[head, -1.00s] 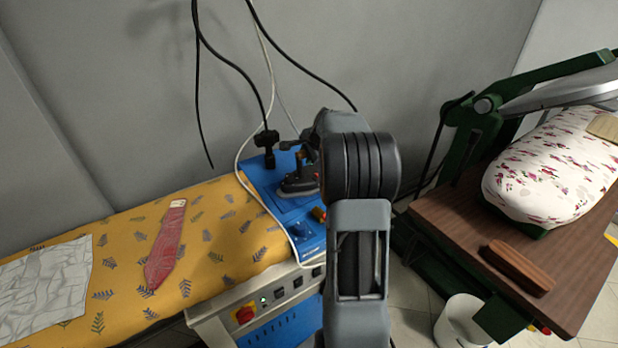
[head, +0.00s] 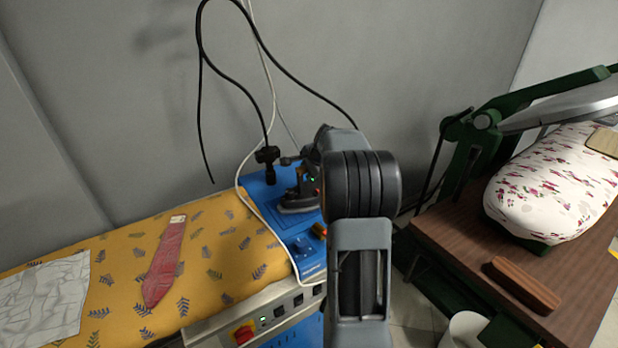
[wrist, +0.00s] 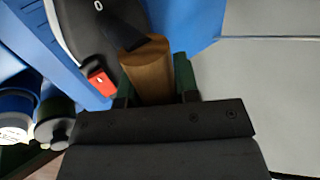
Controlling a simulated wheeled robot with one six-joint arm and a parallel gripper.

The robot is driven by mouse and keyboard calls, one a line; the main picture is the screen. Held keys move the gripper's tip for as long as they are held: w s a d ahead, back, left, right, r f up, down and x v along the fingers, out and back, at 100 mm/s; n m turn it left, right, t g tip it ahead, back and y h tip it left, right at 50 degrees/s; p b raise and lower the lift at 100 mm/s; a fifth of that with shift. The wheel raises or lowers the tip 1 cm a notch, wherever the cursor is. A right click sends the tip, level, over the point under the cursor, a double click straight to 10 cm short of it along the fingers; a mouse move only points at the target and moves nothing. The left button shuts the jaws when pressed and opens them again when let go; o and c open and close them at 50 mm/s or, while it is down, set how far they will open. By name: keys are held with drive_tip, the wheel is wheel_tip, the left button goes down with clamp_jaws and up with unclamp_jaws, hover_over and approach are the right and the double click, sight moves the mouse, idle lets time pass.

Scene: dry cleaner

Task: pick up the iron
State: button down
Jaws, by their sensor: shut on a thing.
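The iron (head: 298,203) has a dark body and stands on the blue rest plate (head: 258,189) at the end of the ironing board. My arm covers its right part in the head view. In the wrist view the iron's dark body (wrist: 80,32) lies at upper left, with a red switch and a brown wooden handle (wrist: 148,68). My gripper (wrist: 154,88) is shut on that handle, with a finger at each side. In the head view the gripper is hidden behind my arm. I cannot tell whether the iron's sole touches the plate.
A yellow patterned board (head: 215,262) holds a red tie (head: 163,265) and a grey-white cloth (head: 45,298). Black cables (head: 238,75) and a white cord hang at the wall. A brown table (head: 465,240) at right carries a padded floral press (head: 555,185) and a wooden block (head: 523,285).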

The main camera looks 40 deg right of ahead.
drive_tip(key=shift+w+r, duration=0.15)
drive_tip(key=shift+r, duration=0.65)
wheel_tip(320, 180, up, 2)
drive_tip(key=shift+r, duration=0.2)
wheel_tip(320, 180, up, 5)
hover_over(315, 192)
drive_tip(key=s+a+r+b, duration=0.1)
drive_tip(key=s+r, duration=0.3)
drive_tip(key=s, duration=0.5)
drive_tip(key=shift+s+a+r+b, duration=0.2)
drive_tip(key=shift+s+a+b, duration=0.05)
drive_tip(key=shift+a+b, duration=0.15)
